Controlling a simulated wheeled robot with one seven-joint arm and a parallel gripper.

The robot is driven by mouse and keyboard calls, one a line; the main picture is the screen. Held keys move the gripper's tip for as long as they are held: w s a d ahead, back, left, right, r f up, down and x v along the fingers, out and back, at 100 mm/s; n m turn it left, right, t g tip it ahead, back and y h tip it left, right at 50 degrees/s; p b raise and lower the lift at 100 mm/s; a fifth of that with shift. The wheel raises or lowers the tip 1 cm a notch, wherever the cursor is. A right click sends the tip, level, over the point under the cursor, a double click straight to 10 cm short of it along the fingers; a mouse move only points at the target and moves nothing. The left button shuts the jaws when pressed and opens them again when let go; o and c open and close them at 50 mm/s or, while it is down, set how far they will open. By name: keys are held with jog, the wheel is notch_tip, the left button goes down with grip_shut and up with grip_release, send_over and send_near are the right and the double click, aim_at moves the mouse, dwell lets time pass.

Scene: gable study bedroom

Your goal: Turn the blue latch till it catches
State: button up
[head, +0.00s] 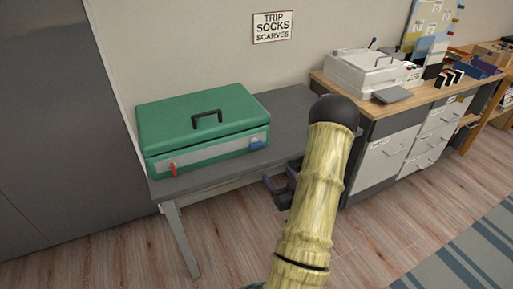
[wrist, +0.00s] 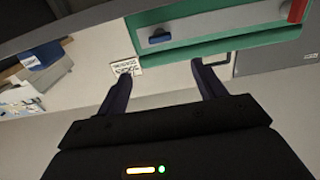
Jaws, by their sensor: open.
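A green case (head: 200,120) with a black handle lies closed on a grey table. Its pale front strip carries a blue latch (head: 257,144) at the right and a red latch (head: 173,169) at the left. In the wrist view the scene is upside down; the blue latch (wrist: 160,39) lies lengthwise along the strip and the red latch (wrist: 298,12) stands across it. My gripper (wrist: 162,68) is open and empty, its two dark fingers spread toward the case front, apart from the latch. In the head view my arm partly hides the gripper.
The grey table (head: 290,104) has bare top right of the case. A wooden-topped cabinet (head: 385,155) with a white machine (head: 362,73) stands to the right. A wall sign (head: 272,26) hangs above. Floor in front of the table is clear.

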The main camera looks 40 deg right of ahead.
aim_at(258, 147)
jog(key=x, duration=1.7)
jog(key=shift+w+a, duration=0.1)
jog(key=shift+w, duration=0.15)
jog(key=c, duration=1)
